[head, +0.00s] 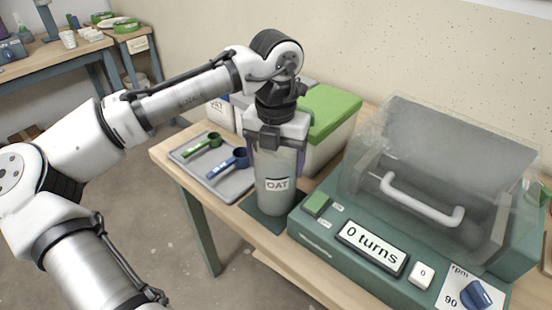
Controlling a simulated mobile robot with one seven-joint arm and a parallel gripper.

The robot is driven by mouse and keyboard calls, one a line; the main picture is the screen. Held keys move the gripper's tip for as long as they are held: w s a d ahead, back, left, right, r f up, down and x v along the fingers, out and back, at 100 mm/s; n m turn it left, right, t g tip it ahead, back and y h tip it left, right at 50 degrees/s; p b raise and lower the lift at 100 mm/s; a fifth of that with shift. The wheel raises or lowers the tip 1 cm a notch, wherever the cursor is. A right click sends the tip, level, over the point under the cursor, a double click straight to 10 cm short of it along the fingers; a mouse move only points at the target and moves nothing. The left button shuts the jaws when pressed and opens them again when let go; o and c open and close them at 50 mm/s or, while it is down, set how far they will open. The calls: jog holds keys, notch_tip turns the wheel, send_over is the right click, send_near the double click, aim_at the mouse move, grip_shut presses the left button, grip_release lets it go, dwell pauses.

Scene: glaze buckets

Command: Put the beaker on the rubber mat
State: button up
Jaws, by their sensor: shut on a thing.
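A grey, see-through cylinder with an "OAT" label, which I take to be the beaker (275,198), stands upright near the middle of the head view. My gripper (277,150) comes down from above and is shut on its upper part. The dark green rubber mat (259,225) lies on the table directly under the beaker and shows around its base. The beaker's bottom is at or just above the mat; I cannot tell whether they touch. My gripper hides the beaker's rim.
A green machine (318,238) with a "0 turns" display and a clear cover with a white handle (420,199) is close on the right. A grey tray (222,190) with green and blue scoops is on the left. A green-lidded box (330,112) stands behind.

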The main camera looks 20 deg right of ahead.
jog(key=shift+f, duration=0.1)
jog(key=o, duration=1.8)
jog(key=shift+c, duration=0.2)
notch_tip(320, 180, up, 12)
jog(key=p, duration=0.1)
